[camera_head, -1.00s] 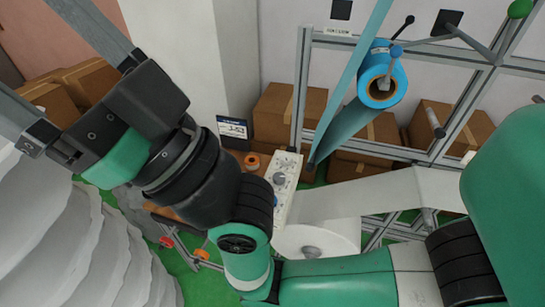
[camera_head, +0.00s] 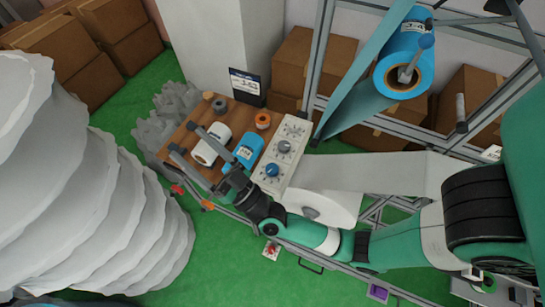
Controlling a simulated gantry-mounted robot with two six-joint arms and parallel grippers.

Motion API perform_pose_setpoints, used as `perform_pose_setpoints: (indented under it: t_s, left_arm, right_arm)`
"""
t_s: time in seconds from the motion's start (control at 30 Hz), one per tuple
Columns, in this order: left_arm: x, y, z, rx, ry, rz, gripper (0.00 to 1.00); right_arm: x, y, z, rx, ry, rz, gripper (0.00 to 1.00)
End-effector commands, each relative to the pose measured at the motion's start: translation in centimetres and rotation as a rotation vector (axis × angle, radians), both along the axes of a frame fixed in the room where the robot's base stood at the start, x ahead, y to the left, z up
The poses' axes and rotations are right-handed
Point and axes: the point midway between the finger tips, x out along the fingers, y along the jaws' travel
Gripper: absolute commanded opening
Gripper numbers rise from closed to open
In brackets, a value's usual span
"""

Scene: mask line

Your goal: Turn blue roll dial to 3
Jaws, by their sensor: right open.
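The white control panel (camera_head: 295,133) sits at the right edge of a wooden table. Its blue dial (camera_head: 272,170) is near the panel's front end, with a grey dial (camera_head: 284,147) behind it. The dial markings are too small to read. My right gripper (camera_head: 183,139) is open, its two grey fingers spread over the table to the left of the panel, apart from the blue dial. Its black wrist is just below and left of the dial. No item is clearly held between the fingers. My left gripper is out of view.
On the wooden table (camera_head: 182,133) are a blue roll (camera_head: 243,153), a white roll (camera_head: 211,145), an orange ring (camera_head: 263,120) and a black sign (camera_head: 246,84). A large blue film roll (camera_head: 404,68) hangs on the frame at right. A white stack (camera_head: 90,190) stands left.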

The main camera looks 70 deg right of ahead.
Motion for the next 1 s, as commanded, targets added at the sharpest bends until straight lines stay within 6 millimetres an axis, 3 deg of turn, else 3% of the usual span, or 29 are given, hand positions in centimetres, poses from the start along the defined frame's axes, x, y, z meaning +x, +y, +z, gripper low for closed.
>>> perform_pose_setpoints:
  t_s: [0.03, 0.1, 0.2, 0.3, 0.4, 0.67, 1.0]
  left_arm:
    - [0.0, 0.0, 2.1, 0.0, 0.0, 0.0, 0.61]
    - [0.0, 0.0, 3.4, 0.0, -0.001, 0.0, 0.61]
    - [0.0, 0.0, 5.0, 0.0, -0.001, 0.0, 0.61]
    - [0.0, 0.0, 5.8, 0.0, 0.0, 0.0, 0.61]
    - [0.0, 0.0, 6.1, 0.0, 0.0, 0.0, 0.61]
    - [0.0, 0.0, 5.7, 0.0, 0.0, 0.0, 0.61]
    - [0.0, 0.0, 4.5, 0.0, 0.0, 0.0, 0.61]
  right_arm:
    - [-2.2, -1.4, -4.4, 0.027, 0.117, -0.051, 0.8]
    - [-6.4, -3.3, -10.5, 0.053, 0.26, -0.13, 0.8]
    - [-13.2, -5.3, -16.9, 0.065, 0.445, -0.217, 0.8]
    - [-18.6, -6.3, -20.5, 0.062, 0.577, -0.268, 0.8]
    - [-21.5, -6.8, -22.2, 0.061, 0.64, -0.292, 0.8]
    - [-21.8, -7.0, -22.7, 0.061, 0.647, -0.297, 0.8]
    - [-18.8, -8.8, -22.7, 0.06, 0.647, -0.305, 0.8]
